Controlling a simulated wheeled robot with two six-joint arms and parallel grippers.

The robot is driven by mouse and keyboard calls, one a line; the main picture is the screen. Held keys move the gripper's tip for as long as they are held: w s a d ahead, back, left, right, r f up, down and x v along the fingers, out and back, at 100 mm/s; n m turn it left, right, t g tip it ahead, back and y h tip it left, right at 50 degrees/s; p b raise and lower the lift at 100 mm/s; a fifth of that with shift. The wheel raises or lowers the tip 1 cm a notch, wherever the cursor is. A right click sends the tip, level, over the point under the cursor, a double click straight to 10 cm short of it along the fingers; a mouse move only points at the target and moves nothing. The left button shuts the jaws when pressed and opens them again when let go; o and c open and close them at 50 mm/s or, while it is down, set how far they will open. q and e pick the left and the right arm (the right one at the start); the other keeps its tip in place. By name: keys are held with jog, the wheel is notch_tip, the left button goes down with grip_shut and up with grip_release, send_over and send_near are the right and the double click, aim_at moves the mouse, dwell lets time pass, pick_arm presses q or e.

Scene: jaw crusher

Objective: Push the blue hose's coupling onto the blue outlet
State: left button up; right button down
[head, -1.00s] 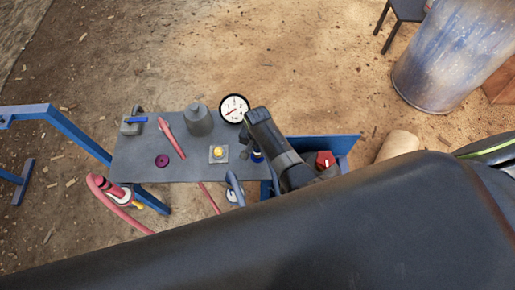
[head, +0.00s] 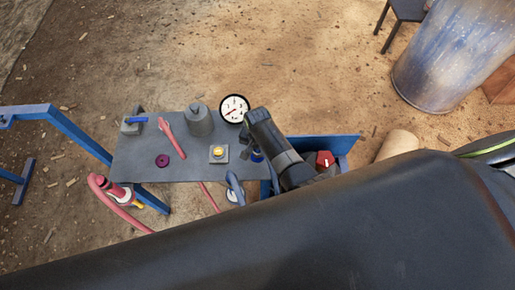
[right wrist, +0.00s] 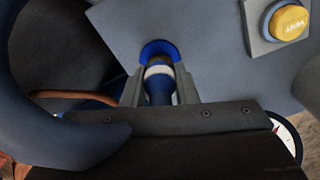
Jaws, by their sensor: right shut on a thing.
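My right gripper (right wrist: 160,92) is shut on the blue hose's coupling (right wrist: 159,70), a dark blue piece with a pale band. The coupling's front end meets the blue outlet (right wrist: 157,47), a bright blue ring on the grey panel. I cannot tell how far it is on. The blue hose (right wrist: 25,95) bends large at the left of the right wrist view; in the head view a loop of it (head: 234,186) hangs at the panel's front edge. In the head view my right gripper (head: 255,153) is at the panel's right side, partly hiding the coupling. My left gripper is out of view.
The grey panel (head: 140,170) carries a yellow button (head: 218,152), a pressure gauge (head: 234,108), a grey cone-like part (head: 199,120) and a red lever (head: 172,138). A red hose (head: 120,212) hangs at left. A red knob (head: 325,159) is right of my gripper.

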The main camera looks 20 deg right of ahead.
jog(key=shift+f+b, duration=0.35)
jog(key=shift+f, duration=0.2)
jog(key=c, duration=1.1)
grip_release()
jog(key=shift+o, duration=0.2)
jog(key=shift+r, duration=0.1)
jog(key=shift+r, duration=0.6)
notch_tip(320, 180, up, 16)
jog(key=p, duration=0.1)
jog(key=shift+p, duration=0.4)
